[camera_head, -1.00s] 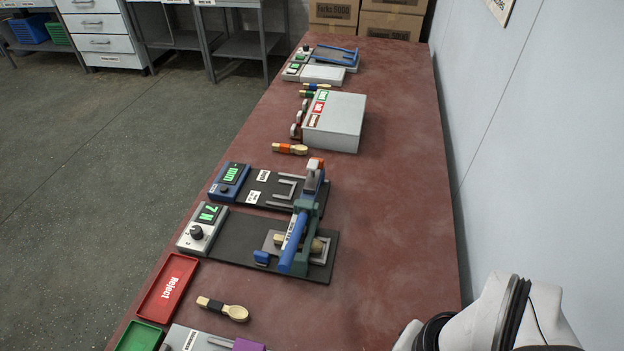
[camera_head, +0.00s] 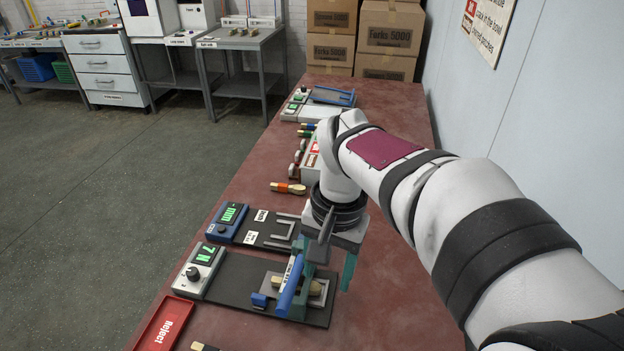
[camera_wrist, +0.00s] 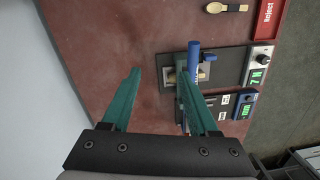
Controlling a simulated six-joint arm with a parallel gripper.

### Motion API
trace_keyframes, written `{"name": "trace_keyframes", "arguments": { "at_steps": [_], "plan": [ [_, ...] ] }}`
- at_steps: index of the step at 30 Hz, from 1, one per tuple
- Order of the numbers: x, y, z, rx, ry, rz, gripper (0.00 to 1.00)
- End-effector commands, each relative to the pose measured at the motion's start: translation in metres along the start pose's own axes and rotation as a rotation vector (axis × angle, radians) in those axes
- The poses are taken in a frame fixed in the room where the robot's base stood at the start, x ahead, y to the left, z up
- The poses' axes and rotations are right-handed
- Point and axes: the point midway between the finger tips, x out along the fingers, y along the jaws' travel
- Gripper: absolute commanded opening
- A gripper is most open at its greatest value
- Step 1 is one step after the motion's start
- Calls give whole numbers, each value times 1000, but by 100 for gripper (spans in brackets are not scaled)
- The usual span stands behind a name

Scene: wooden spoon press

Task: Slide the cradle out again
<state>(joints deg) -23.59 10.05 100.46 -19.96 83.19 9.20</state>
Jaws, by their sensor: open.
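The force press stands on a black base (camera_head: 238,281) with a green-lit readout (camera_head: 208,250). Its blue lever (camera_head: 288,285) is tilted over the grey cradle (camera_head: 318,300), which sits under the press and bears a wooden spoon (camera_head: 311,286). A blue knob (camera_head: 259,299) sticks out at the cradle's left side; it also shows in the wrist view (camera_wrist: 210,57). My gripper (camera_wrist: 158,66) is open and empty, pointing down above the press's right side. In the wrist view the right finger partly covers the press and cradle.
A blue gauge (camera_head: 229,218) on its own black plate lies just behind the press. A red Reject tray (camera_head: 163,323) is in front. An orange-banded spoon (camera_head: 288,188) lies farther back. The table right of the press is bare.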

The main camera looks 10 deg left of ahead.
Motion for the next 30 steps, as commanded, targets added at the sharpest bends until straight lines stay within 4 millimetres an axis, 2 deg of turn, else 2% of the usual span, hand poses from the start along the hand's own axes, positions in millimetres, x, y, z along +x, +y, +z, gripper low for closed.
{"name": "trace_keyframes", "arguments": {
  "at_steps": [1,3,6,9,14,18,24,30],
  "plan": [
    [14,-41,-14,-55,0,18,60],
    [33,-93,-26,-114,15,35,60],
    [58,-142,-29,-168,31,49,60],
    [70,-163,-28,-190,40,53,60],
    [97,-163,-29,-192,39,56,60],
    [140,-161,-31,-191,38,57,60],
    [191,-158,-34,-190,39,54,60],
    [220,-157,-36,-190,42,53,60]
  ]
}}
